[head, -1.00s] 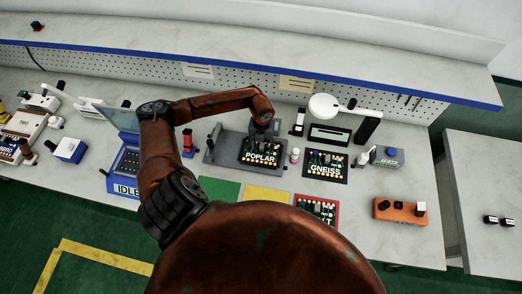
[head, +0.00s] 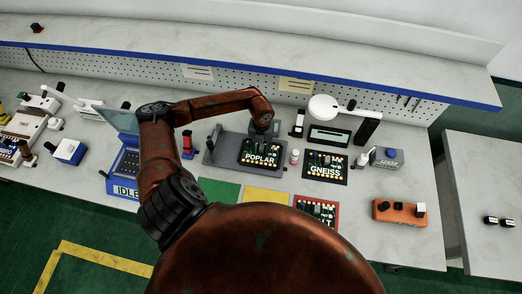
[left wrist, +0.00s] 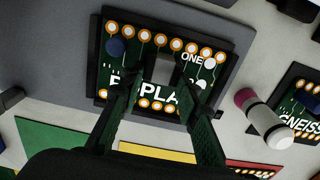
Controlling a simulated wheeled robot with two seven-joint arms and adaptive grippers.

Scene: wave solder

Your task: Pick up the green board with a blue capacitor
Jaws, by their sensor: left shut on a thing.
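The green board labelled POPLAR (head: 259,157) lies in a grey fixture (head: 224,151) on the bench. The left wrist view shows the same board (left wrist: 213,66) with a round dark blue part, the blue capacitor (left wrist: 115,47), near one corner, and a row of gold rings along its edge. My left gripper (head: 263,136) is over this board from above. In the left wrist view its two fingers (left wrist: 165,90) reach down to the board and cover part of the label. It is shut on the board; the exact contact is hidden. My right gripper is not in view.
Another board lies on a red mat (head: 336,208). Green (head: 219,189) and yellow (head: 265,195) mats lie in front. A lamp (head: 324,107) stands behind.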

